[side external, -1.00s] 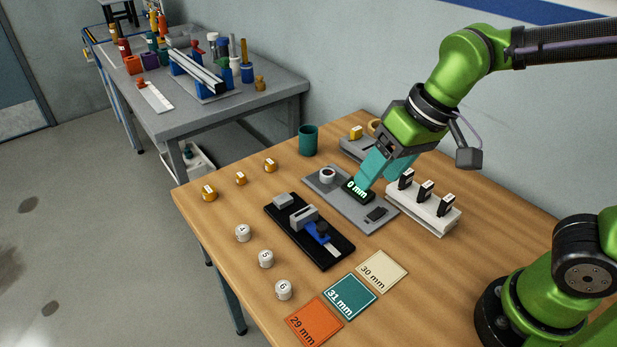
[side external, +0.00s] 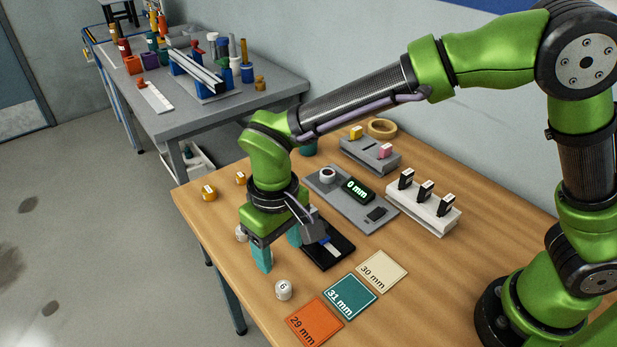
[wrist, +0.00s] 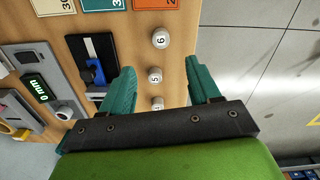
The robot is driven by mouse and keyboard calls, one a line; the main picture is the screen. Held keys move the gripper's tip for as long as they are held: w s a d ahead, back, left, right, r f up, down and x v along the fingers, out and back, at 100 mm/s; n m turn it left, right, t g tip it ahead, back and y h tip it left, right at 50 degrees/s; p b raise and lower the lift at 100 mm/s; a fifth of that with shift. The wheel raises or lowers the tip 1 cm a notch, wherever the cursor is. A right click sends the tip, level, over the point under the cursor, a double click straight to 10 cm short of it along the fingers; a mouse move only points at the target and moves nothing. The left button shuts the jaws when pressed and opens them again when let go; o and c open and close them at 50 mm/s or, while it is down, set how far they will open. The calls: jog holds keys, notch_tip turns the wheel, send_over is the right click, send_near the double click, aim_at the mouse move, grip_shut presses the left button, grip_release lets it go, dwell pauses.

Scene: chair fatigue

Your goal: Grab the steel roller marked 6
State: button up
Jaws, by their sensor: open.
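The steel roller marked 6 (side external: 283,290) stands upright on the wooden table near its front left edge. It also shows in the wrist view (wrist: 161,39), beyond my fingertips. My gripper (side external: 278,250) is open and points down, above and behind that roller, not touching it. In the wrist view my teal fingers (wrist: 161,72) are spread with the roller marked 5 (wrist: 155,75) showing between them. That roller is hidden behind my gripper in the side view. A third roller (wrist: 157,102) shows lower in the wrist view, and is partly hidden at the left of my gripper in the side view.
A black fixture with a blue part (side external: 335,249) lies right of my gripper. Orange (side external: 314,321), teal (side external: 349,296) and cream (side external: 382,271) cards lie right of roller 6. A grey gauge plate with a "0 mm" display (side external: 357,189) and a white rack (side external: 430,222) stand farther back.

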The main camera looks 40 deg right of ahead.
send_over(283, 286)
notch_tip(283, 286, down, 5)
jog(key=shift+w+r, duration=0.15)
jog(key=shift+s+f, duration=0.2)
jog(key=shift+f, duration=2.45)
jog(key=c, duration=1.1)
grip_shut()
jog(key=shift+r, duration=0.15)
